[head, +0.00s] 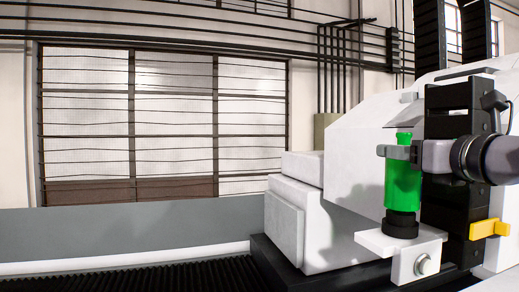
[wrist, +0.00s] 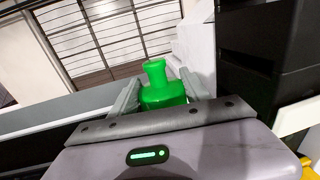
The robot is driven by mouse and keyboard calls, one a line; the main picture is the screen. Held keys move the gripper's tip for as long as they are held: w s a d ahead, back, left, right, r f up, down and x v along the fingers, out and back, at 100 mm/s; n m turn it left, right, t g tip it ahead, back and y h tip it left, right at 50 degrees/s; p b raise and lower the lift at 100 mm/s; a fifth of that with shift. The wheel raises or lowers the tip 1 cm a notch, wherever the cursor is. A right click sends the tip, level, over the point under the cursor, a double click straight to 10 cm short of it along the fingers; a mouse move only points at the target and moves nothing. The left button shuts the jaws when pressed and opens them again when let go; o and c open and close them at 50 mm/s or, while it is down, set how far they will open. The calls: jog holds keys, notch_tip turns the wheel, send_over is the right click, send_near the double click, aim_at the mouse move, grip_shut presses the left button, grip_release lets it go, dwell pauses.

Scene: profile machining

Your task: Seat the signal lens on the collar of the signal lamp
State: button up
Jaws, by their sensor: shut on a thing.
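The signal lens (head: 403,185) is a bright green cylinder with a narrower neck and knob on top; it stands upright. My gripper (head: 396,151) reaches in from the right and is shut on the lens's upper part. In the wrist view the lens (wrist: 162,94) sits between the two grey fingers. The signal lamp's black collar (head: 400,226) stands on a white bracket (head: 385,246). The lens is directly above the collar, and its lower end meets a black ring at the collar's top. I cannot tell whether it is fully seated. The wrist view hides the collar.
A white machine body (head: 345,190) stands left of and behind the lamp. A black column (head: 453,215) rises close on the right, with a yellow handle (head: 489,229) beside it. A grey rail (head: 130,235) runs along the left. The space left of the lens is free.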

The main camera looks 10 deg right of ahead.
aim_at(403, 167)
jog(key=shift+f+b, duration=1.25)
jog(key=shift+f, duration=0.3)
jog(key=o, duration=1.5)
jog(key=shift+r, duration=0.1)
jog(key=shift+c, duration=0.2)
